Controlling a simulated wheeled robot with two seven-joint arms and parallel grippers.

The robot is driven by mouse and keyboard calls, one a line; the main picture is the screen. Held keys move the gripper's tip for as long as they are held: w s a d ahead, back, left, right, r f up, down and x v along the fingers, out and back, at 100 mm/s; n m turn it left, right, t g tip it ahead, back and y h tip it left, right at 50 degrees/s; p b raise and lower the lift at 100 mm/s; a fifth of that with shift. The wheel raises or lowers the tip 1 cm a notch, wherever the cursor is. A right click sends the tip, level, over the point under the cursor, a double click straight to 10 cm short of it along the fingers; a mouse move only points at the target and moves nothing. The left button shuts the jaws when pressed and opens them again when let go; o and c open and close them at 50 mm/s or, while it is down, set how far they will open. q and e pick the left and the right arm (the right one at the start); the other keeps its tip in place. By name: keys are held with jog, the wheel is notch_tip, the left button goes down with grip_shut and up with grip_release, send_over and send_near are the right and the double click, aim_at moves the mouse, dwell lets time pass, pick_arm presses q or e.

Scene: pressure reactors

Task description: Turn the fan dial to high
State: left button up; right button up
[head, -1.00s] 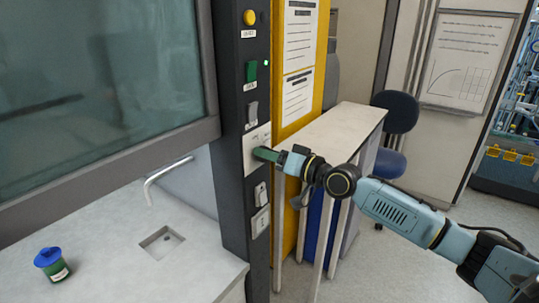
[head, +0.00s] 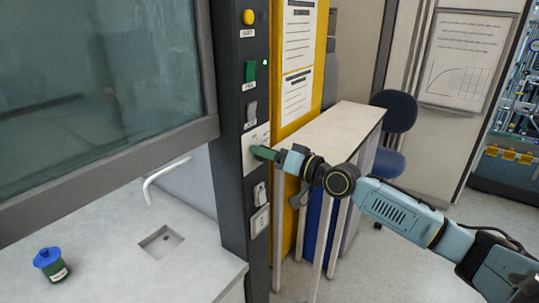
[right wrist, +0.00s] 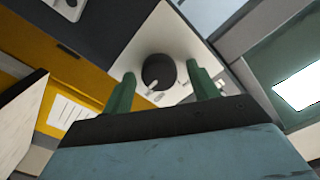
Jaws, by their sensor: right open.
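The fan dial (right wrist: 158,72) is a round dark knob on a pale plate (right wrist: 180,42), seen in the right wrist view. In the head view the plate (head: 256,138) sits on the dark control post, and my gripper hides the dial. My right gripper (right wrist: 161,88) is open, with its green fingers on either side of the dial; I cannot tell whether they touch it. In the head view the right gripper (head: 264,153) is at the plate, its arm coming in from the right. The dial's setting marks are too small to read. My left gripper is not in view.
The dark post (head: 232,150) also carries a yellow button (head: 248,17), a green switch (head: 250,71), a rocker switch (head: 251,111) and outlets (head: 260,220). A fume hood sash (head: 100,90) is at left.

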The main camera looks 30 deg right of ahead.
jog(key=b+v, duration=0.1)
jog(key=v, duration=1.2)
jog(key=shift+b, duration=0.4)
jog(key=shift+s+d, duration=0.1)
jog(key=shift+s, duration=0.05)
jog(key=shift+d+f, duration=0.1)
jog(key=shift+f, duration=0.05)
dwell(0.5)
